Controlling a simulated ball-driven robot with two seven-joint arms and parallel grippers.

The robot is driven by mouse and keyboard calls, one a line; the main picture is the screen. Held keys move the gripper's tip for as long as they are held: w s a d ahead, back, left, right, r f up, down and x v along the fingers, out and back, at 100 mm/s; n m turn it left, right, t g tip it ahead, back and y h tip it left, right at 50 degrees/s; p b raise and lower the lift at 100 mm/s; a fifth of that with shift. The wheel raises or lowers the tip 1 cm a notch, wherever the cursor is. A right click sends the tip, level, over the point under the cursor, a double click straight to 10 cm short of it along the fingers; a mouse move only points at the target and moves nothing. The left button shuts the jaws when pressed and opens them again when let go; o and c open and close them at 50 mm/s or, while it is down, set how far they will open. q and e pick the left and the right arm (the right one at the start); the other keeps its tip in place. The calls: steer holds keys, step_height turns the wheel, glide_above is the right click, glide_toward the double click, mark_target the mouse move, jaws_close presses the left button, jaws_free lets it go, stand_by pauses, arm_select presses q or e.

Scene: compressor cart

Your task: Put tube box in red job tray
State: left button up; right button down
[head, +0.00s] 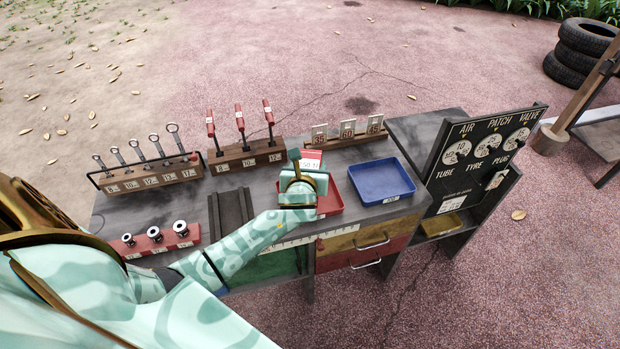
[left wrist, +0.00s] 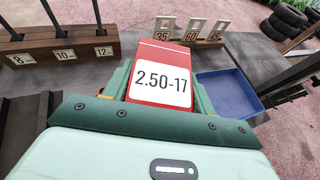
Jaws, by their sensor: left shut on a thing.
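The tube box (left wrist: 160,62) is red with a white label reading 2.50-17. It sits between the fingers of my left gripper (left wrist: 158,90) in the left wrist view. In the head view its top (head: 311,160) shows just beyond my left gripper (head: 296,172), which is shut on it. The red job tray (head: 329,202) lies on the cart top, partly hidden under my left gripper and hand. The box is over or in the tray area; I cannot tell whether it touches the tray floor. My right gripper is not in view.
A blue tray (head: 381,181) lies right of the red one. Behind stand a rack of red-handled tools (head: 245,155) and a block with number cards (head: 347,138). A wrench rack (head: 150,174) and a socket holder (head: 155,241) are at left. A black dial board (head: 482,150) rises at right.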

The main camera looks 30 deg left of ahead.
arm_select(q)
steer(key=f, duration=0.1)
steer(key=f+b, duration=0.2)
steer(key=f, duration=0.1)
steer(key=shift+w+a+f, duration=0.1)
steer(key=shift+w, duration=0.15)
steer(key=shift+r, duration=0.25)
steer(key=shift+f, duration=0.15)
steer(key=o, duration=1.3)
